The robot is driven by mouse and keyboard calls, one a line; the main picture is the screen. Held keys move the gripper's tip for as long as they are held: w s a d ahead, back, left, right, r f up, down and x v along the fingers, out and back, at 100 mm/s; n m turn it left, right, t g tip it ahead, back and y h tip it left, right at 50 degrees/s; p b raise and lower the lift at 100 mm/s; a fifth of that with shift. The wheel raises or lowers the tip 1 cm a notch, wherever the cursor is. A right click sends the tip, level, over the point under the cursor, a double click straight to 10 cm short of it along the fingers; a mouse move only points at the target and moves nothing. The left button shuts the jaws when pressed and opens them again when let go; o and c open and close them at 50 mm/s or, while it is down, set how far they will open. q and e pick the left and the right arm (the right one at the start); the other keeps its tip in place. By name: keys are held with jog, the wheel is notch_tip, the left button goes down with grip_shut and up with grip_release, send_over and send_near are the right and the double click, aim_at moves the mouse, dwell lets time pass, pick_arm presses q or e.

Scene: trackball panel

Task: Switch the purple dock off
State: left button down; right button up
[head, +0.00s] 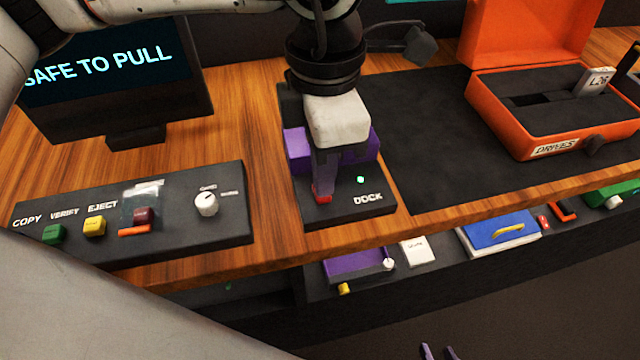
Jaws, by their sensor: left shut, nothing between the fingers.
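The purple dock (362,146) sits on a black base marked DOCK, at the middle of the desk. A small green light (361,180) glows on its base. My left gripper (322,192) is shut and empty, pointing down over the front left of the dock. Its fingertips are at a small red switch (321,198), which they partly hide. I cannot tell whether they touch it or which way it is set. My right gripper (438,351) shows only two dark fingertips at the bottom edge, apart, with nothing seen between them.
A button panel (180,235) with a knob and a covered red button stands left. A monitor (110,75) behind it reads SAFE TO PULL. An open orange DRIVES case (500,130) stands right, holding a drive. A lower shelf (400,285) below the desk edge holds several items.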

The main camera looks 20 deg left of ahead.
pick_arm(q)
jog(key=shift+f+b, duration=0.85)
jog(key=shift+b, duration=0.05)
dwell(0.8)
jog(key=shift+r, duration=0.1)
notch_tip(320, 180, up, 7)
jog(key=p, duration=0.3)
dwell(0.5)
dwell(0.4)
